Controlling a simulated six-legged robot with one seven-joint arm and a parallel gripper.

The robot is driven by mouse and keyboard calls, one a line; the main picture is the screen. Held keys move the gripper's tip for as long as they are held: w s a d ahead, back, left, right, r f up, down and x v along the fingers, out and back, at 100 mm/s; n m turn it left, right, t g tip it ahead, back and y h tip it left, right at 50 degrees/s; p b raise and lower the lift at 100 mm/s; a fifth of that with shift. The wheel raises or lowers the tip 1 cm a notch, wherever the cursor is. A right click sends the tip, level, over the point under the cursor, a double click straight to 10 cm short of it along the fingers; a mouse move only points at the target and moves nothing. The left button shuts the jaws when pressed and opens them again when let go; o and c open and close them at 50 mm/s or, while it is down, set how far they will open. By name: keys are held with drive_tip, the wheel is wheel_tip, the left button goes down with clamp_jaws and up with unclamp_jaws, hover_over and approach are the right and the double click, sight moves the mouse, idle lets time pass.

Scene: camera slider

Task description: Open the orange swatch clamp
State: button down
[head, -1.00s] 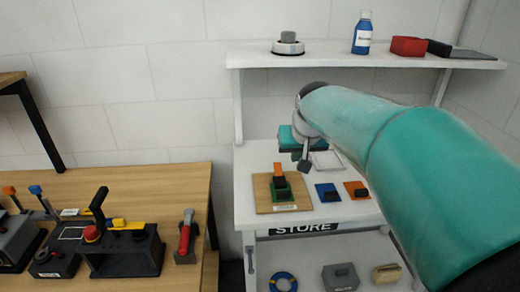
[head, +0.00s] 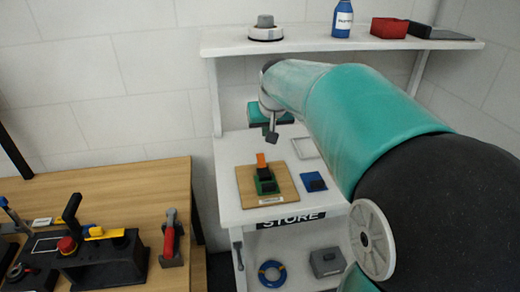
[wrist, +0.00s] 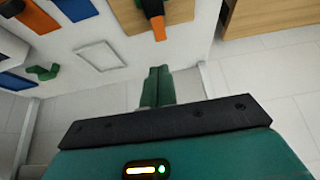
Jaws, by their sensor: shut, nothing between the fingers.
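The swatch clamp (head: 266,184) sits on a square wooden board on the white table, with a green base, a dark block and an orange lever (head: 261,161) rising at its back. Whether its jaw is open or shut is too small to tell. In the wrist view the orange lever (wrist: 152,10) shows at the top edge, over the wooden board (wrist: 178,14). My gripper (head: 271,137) hangs above and behind the clamp, apart from it. In the wrist view my gripper's green fingers (wrist: 157,82) are together and empty.
A blue swatch (head: 313,181) and a white outlined frame (head: 306,148) lie right of the board. A shelf (head: 340,42) with a bottle and boxes runs above. A wooden bench (head: 130,180) with black devices stands left. My arm hides the table's right side.

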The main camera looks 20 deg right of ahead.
sight(260, 156)
drive_tip(key=x, duration=1.4)
drive_tip(key=shift+w+f, duration=0.1)
drive_tip(key=shift+w+f+g, duration=0.2)
drive_tip(key=shift+w+g, duration=0.1)
drive_tip(key=shift+g, duration=0.4)
drive_tip(key=shift+w+d+f+g+y, duration=0.1)
drive_tip(key=shift+w+f+g+y, duration=0.3)
drive_tip(key=shift+g, duration=0.4)
drive_tip(key=shift+w+f, duration=0.25)
drive_tip(key=shift+w, duration=0.1)
drive_tip(key=shift+s+r, duration=0.45)
drive_tip(key=shift+s, duration=0.3)
drive_tip(key=shift+r, duration=0.1)
drive_tip(key=v, duration=1.3)
drive_tip(key=shift+a+r, duration=0.25)
drive_tip(key=shift+r, duration=0.05)
